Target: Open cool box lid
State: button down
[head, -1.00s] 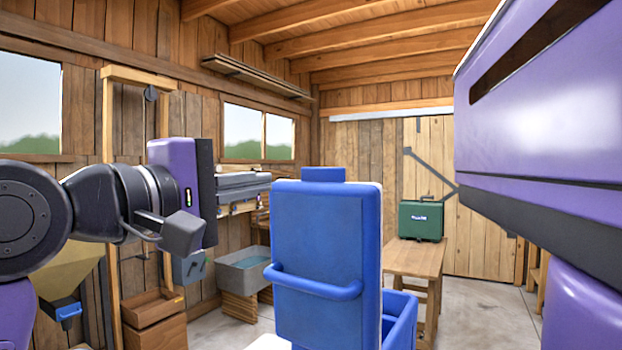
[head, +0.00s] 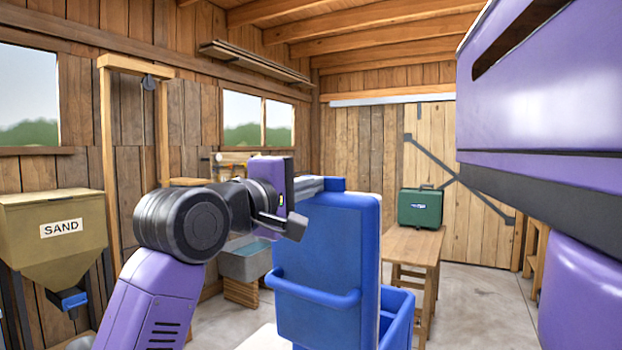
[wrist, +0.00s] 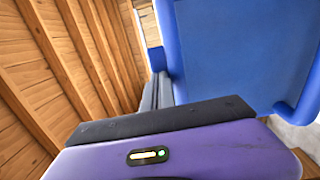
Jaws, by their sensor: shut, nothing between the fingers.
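The blue cool box (head: 398,318) stands in front of me, its tub partly hidden behind its raised lid. The lid (head: 335,245) is upright, with a blue bar handle (head: 315,294) across its lower part. The lid also fills the upper right of the wrist view (wrist: 245,50). My gripper (head: 322,184) is at the lid's upper left edge, its grey fingers shut and empty. In the wrist view the fingers (wrist: 158,90) run alongside the lid's left edge. I cannot tell whether they touch it.
A green case (head: 420,207) sits on a wooden table (head: 413,243) behind the cool box at the right. A sand hopper (head: 50,225) stands at the left. A grey basin (head: 245,262) is behind my arm. The floor at the right is clear.

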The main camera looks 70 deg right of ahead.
dwell(0.3)
jog(key=s+d+t+y, duration=0.1)
jog(key=s+d+y, duration=0.2)
jog(key=d, duration=0.7)
jog(key=shift+r+b, duration=0.15)
jog(key=shift+b, duration=0.2)
jog(key=b+v, duration=0.3)
jog(key=v, duration=1.1)
jog(key=shift+r, duration=0.2)
jog(key=shift+d, duration=0.15)
